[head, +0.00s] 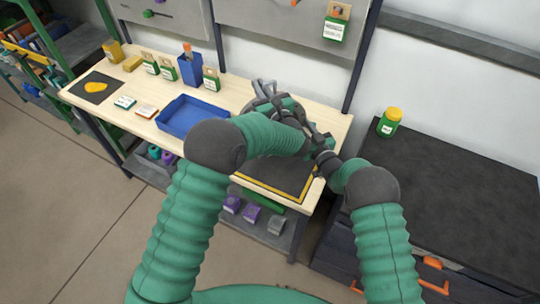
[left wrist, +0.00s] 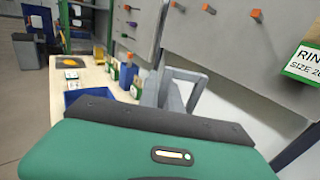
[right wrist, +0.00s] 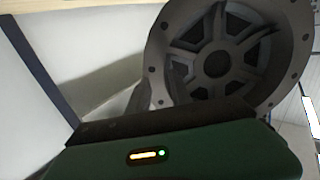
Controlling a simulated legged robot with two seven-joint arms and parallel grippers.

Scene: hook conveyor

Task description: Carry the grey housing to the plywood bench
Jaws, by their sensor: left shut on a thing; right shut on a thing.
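The grey housing (head: 264,92) is over the right part of the plywood bench (head: 236,92), mostly hidden behind my arms in the head view. In the right wrist view its round flanged face (right wrist: 213,62) shows a hub, spokes and bolt holes. A grey angular part, seemingly of the housing (left wrist: 178,88), rises past my gripper in the left wrist view. My left gripper (head: 272,104) and my right gripper (head: 312,138) are both shut on the housing; their fingertips are largely hidden. I cannot tell whether the housing touches the bench.
A dark mat with a yellow border (head: 290,180) lies at the bench's right end, below my arms. A blue tray (head: 190,116) is left of it, with small boxes behind. A dark cabinet (head: 450,190) with a yellow-lidded jar (head: 389,123) stands right. A pegboard (head: 290,35) rises behind.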

